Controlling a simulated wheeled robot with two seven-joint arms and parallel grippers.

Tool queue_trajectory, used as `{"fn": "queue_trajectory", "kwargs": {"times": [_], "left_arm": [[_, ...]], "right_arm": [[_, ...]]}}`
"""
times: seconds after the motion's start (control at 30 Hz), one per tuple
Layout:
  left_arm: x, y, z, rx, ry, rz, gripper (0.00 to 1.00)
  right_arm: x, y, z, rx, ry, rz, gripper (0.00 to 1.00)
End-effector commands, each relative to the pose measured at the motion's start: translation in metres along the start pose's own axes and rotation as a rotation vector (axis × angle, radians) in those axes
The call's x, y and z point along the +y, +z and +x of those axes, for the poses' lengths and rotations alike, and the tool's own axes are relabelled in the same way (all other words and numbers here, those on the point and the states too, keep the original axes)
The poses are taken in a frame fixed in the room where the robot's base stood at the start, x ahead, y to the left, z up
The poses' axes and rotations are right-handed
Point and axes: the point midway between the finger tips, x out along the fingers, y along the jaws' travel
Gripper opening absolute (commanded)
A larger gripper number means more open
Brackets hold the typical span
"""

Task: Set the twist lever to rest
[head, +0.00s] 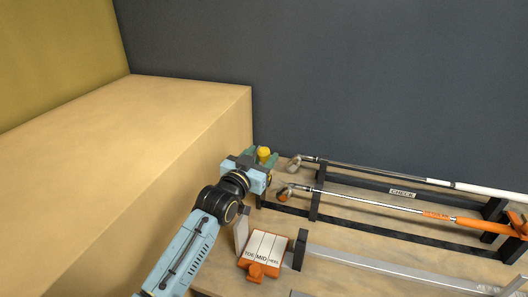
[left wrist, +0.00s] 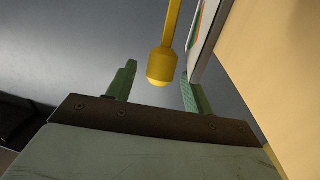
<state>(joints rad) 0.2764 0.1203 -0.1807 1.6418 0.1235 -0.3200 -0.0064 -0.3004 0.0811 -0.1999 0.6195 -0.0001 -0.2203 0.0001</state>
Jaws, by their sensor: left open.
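The twist lever is a yellow stick with a rounded knob (left wrist: 162,66), hanging down from the top in the left wrist view. In the head view its yellow end (head: 264,153) shows at my left gripper (head: 262,158), near the corner of the wooden block. In the left wrist view the open green fingers of my left gripper (left wrist: 157,74) stand either side of the knob, with visible gaps. The knob looks closer to the right finger; I cannot tell whether it is at fingertip depth. A white panel with coloured markings (left wrist: 205,28) is beside the lever. My right gripper is not in view.
The big wooden block (head: 190,105) is left of my gripper. To the right, a black rack (head: 317,200) bears a club with a white grip (head: 490,192) and one with an orange grip (head: 470,222). An orange box labelled TOE, MID, HEEL (head: 262,268) is in front.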

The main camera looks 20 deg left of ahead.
Motion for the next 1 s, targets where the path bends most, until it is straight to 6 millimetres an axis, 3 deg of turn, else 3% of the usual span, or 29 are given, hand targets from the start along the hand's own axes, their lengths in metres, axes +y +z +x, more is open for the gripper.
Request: {"fn": "queue_trajectory", "kwargs": {"times": [0.2, 0.57, 0.9, 1.0], "left_arm": [[0.000, 0.000, 0.019, 0.000, 0.000, -0.001, 0.52], [0.000, 0.000, 0.023, -0.001, 0.000, -0.001, 0.52], [0.000, 0.001, 0.023, -0.001, 0.000, -0.001, 0.09], [0.000, 0.001, 0.023, -0.001, 0.000, -0.001, 0.00]], "right_arm": [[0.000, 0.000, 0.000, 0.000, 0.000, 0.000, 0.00], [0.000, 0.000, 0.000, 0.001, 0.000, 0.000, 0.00], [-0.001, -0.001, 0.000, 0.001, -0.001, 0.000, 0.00], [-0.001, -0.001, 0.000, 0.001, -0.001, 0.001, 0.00]]}}
